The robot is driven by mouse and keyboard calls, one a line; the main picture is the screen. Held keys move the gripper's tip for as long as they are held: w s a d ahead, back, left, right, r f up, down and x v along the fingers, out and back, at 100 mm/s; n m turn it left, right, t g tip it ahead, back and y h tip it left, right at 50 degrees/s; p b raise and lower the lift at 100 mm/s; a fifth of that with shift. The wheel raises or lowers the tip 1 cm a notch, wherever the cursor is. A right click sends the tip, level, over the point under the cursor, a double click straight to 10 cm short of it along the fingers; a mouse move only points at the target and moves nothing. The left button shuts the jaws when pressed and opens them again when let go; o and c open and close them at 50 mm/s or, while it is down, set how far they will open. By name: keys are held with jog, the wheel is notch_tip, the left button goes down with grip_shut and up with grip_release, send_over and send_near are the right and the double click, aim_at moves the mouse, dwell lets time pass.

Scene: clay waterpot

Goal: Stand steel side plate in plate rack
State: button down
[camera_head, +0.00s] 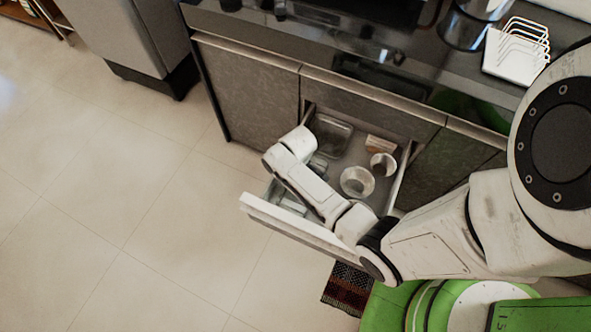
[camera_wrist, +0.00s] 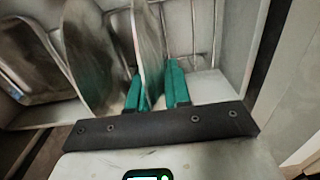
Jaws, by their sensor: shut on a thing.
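My gripper (camera_wrist: 156,88) shows in the wrist view with two teal fingers. It is shut on a thin steel side plate (camera_wrist: 150,45) standing on edge between them. A second, wider round metal plate (camera_wrist: 92,52) stands upright just left of the fingers. In the head view my arm reaches down into the open drawer, and its wrist hides the gripper and the held plate. The plate rack (camera_head: 519,50), white with several wire loops, stands on the counter at the upper right, apart from the gripper.
The open drawer (camera_head: 290,228) also holds a clear glass dish (camera_head: 331,134), two pale bowls (camera_head: 357,181) (camera_head: 383,165) and a small box (camera_head: 381,145). The wrist view shows thin wires and a drawer wall close by. The dark counter (camera_head: 420,75) overhangs the drawer. Floor at left is clear.

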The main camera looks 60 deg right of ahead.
jog(key=shift+f, duration=0.2)
jog(key=c, duration=1.1)
grip_release()
jog(key=shift+r, duration=0.15)
